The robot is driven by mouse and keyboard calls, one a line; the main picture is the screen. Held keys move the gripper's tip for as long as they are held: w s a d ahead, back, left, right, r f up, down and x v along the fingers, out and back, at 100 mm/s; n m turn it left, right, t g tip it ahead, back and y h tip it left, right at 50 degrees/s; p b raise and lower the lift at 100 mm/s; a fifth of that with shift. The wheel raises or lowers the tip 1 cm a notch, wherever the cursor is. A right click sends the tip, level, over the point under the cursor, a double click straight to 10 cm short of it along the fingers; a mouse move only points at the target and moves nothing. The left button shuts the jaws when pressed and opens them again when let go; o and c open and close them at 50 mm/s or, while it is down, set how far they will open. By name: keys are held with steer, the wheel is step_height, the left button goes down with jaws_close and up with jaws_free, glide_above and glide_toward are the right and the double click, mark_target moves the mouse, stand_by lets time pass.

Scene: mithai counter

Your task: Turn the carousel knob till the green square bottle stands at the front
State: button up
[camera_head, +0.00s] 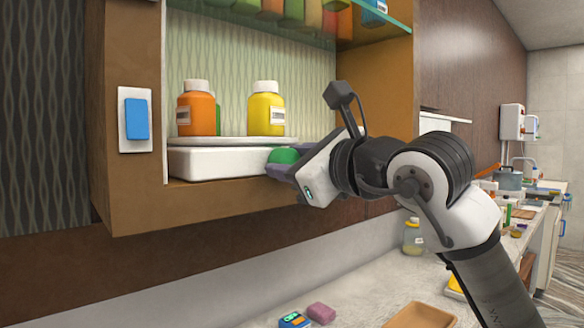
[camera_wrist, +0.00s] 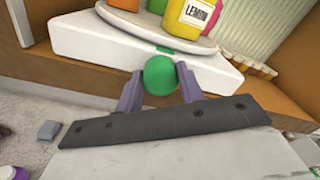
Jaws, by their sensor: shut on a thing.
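The carousel's round plate (camera_head: 225,142) sits on a white base (camera_head: 215,162) inside the wooden cabinet. The green knob (camera_head: 284,156) is at the base's front right and shows between my fingers in the wrist view (camera_wrist: 160,75). My gripper (camera_wrist: 160,88) is shut on the knob. An orange bottle (camera_head: 197,108) and a yellow bottle (camera_head: 266,108) with white caps stand on the plate. The yellow one reads "LEMON" in the wrist view (camera_wrist: 193,20). A pink bottle (camera_wrist: 239,18) stands right of it there.
A glass shelf (camera_head: 350,30) with several coloured items hangs above. A blue switch (camera_head: 137,119) is on the cabinet's left side. The counter below holds a small blue box (camera_head: 294,320), a pink block (camera_head: 321,313) and a tan tray (camera_head: 420,316).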

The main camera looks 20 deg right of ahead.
steer(key=m+b, duration=0.1)
steer(key=m, duration=0.2)
steer(key=shift+f+m+b, duration=0.1)
steer(key=shift+m+b, duration=0.2)
steer(key=shift+b, duration=0.05)
steer(key=m+b, duration=0.2)
steer(key=m, duration=0.2)
steer(key=shift+d+m, duration=0.15)
steer(key=shift+m, duration=0.15)
steer(key=m+b, duration=0.1)
steer(key=m, duration=0.3)
steer(key=shift+g, duration=0.3)
steer(key=shift+m+y+b, duration=0.4)
steer(key=shift+m+b, duration=0.3)
steer(key=shift+m, duration=0.5)
steer(key=o, duration=1)
